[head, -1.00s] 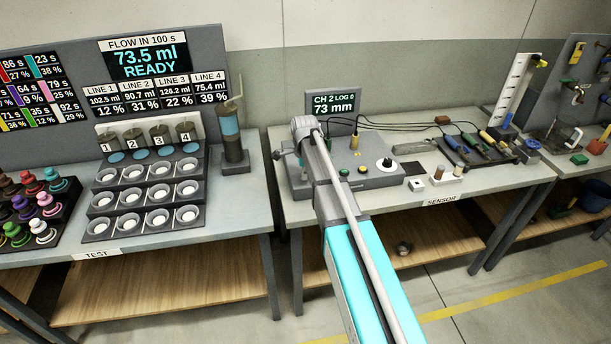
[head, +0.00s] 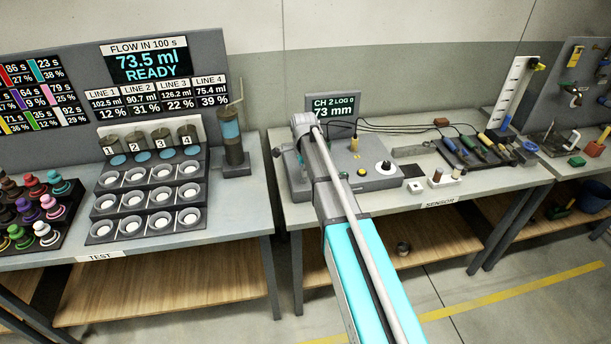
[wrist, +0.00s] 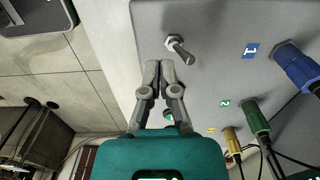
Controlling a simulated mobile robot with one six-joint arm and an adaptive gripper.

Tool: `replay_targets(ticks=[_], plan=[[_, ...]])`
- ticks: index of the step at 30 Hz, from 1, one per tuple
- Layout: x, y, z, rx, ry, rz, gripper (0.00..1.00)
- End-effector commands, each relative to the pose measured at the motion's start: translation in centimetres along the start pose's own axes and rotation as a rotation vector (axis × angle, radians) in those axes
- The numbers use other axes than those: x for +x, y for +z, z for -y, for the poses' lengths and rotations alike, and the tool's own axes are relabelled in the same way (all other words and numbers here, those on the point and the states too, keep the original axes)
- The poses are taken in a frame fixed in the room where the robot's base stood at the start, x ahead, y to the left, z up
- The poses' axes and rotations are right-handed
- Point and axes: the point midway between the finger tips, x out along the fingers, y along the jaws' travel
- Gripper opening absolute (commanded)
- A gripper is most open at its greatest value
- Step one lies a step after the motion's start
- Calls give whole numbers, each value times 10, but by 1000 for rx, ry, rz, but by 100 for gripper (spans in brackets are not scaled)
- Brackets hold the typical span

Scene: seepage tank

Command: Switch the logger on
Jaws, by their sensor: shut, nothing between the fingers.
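The logger (head: 376,180) is a grey box on the sensor bench, with a display (head: 333,106) behind it reading CH 2, LOG 0, 73 mm. In the wrist view its grey top (wrist: 215,85) carries a metal toggle switch (wrist: 179,48), whose lever tilts toward the lower right. My gripper (wrist: 160,68) is shut and empty, with its fingertips just below and left of the lever, seemingly apart from it. A small green part (wrist: 167,114) shows between the fingers. In the head view my arm hides the gripper and the switch.
Blue (wrist: 297,66), green (wrist: 254,118) and yellow (wrist: 232,138) plugs with cables stand on the logger's right in the wrist view. A black knob (head: 386,166) and a yellow button (head: 361,172) are on its front part. A tool tray (head: 478,150) lies right.

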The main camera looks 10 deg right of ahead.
Motion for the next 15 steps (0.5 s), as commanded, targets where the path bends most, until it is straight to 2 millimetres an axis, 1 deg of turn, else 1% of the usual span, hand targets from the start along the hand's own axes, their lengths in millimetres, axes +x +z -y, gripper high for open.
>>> replay_targets(ticks=[1, 15], plan=[[-6, 0, 0, 0, 0, 0, 0], [-32, 0, -3, 0, 0, 0, 0]])
